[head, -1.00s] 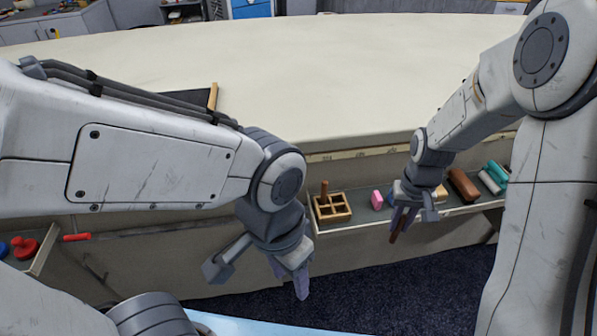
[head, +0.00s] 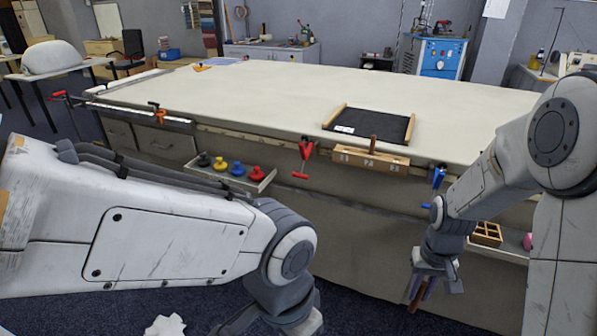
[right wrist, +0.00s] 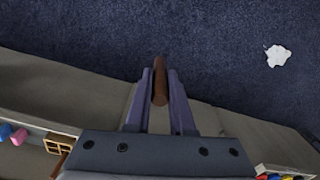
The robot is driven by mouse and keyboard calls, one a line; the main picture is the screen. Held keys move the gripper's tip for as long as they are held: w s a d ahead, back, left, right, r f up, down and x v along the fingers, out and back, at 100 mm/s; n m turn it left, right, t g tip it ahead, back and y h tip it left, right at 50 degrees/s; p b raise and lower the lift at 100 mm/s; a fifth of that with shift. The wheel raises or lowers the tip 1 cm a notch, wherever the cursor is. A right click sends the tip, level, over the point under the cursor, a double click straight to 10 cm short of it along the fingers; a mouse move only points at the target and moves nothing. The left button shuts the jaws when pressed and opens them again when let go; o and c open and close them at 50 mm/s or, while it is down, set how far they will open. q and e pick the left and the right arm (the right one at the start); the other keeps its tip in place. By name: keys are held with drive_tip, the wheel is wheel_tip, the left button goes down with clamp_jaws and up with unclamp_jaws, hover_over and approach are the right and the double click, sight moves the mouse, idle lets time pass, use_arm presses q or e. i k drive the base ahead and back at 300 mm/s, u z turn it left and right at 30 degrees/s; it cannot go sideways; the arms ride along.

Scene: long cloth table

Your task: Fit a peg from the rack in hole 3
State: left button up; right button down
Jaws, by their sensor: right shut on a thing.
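My right gripper (head: 424,288) is shut on a brown peg (right wrist: 160,84). The peg sits between the two fingers, clear of the table front and above the floor. The wooden hole block (head: 350,157) is at the table's near edge, with small pale labels on its front too small to read surely. Another brown peg (head: 373,141) stands upright near the block's middle. The rack (head: 487,233), a small wooden box with compartments, is on a low shelf right of my right gripper; it also shows in the right wrist view (right wrist: 58,143). My left gripper (head: 285,308) is cut off by the bottom edge, its fingertips hidden.
A black tray with wooden sides (head: 367,124) lies behind the block. A red clamp (head: 303,158) and a blue clamp (head: 438,178) are on the table edge either side of it. A shelf (head: 262,182) holds coloured knobs. The tabletop (head: 250,105) is mostly bare.

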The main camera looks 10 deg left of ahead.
sight(396, 165)
drive_tip(key=u, duration=0.75)
drive_tip(key=i, duration=1.45)
drive_tip(key=z, duration=0.9)
